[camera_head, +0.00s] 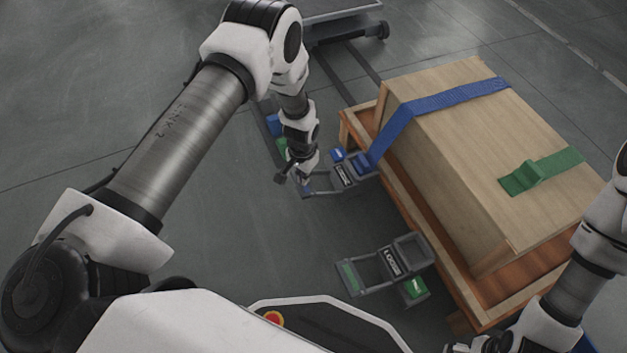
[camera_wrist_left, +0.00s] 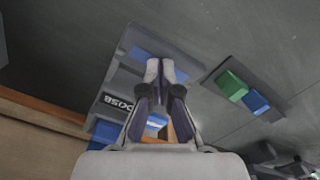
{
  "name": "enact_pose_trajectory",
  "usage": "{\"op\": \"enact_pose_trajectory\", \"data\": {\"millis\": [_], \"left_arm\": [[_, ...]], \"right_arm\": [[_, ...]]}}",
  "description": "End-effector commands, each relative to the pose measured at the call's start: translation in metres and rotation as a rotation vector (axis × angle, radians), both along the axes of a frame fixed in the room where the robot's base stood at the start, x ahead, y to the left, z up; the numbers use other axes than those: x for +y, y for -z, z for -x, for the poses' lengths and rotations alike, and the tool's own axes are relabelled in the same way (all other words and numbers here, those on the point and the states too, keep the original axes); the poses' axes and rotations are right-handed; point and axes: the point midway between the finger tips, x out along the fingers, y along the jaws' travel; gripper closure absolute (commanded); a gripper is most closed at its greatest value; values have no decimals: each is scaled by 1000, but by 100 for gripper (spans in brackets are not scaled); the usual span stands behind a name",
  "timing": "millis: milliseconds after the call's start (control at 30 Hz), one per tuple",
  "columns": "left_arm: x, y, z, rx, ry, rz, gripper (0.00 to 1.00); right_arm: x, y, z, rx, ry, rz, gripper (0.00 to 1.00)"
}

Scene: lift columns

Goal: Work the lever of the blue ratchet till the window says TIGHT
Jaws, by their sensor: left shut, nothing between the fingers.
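The blue ratchet (camera_head: 343,173) sits at the near left edge of the pallet, at the end of the blue strap (camera_head: 395,125). Its grey lever frame (camera_head: 322,191) reaches left from it. In the wrist view the ratchet's dark window (camera_wrist_left: 118,103) shows upside-down letters that look like LOOSE, partly hard to read. My left gripper (camera_head: 303,180) is at the lever's outer end; in the wrist view its fingertips (camera_wrist_left: 160,68) are together, with nothing between them, over the lever by its blue grip (camera_wrist_left: 150,50). I cannot tell if they touch. My right gripper (camera_head: 490,344) is partly cut off at the bottom.
A green ratchet (camera_head: 392,263) stands nearer me, at the pallet's side. A wooden box (camera_head: 475,150) rests on the pallet (camera_head: 400,205). A dark plate with a green block (camera_wrist_left: 232,85) and a blue block (camera_wrist_left: 255,101) lies beyond the lever. Floor at left is clear.

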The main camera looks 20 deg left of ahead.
Motion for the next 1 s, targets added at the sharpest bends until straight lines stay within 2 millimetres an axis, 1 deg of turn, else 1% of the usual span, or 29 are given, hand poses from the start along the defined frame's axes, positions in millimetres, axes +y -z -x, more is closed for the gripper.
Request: {"op": "enact_pose_trajectory", "data": {"millis": [33,733,867,1000], "left_arm": [[0,5,0,0,0,0,100],[0,40,0,-1,0,0,100],[0,35,0,-1,0,0,100],[0,20,0,-1,0,0,100]], "right_arm": [[0,3,0,0,0,0,13],[0,27,0,0,0,0,13],[0,22,0,0,0,0,13],[0,9,0,0,0,0,13]]}}
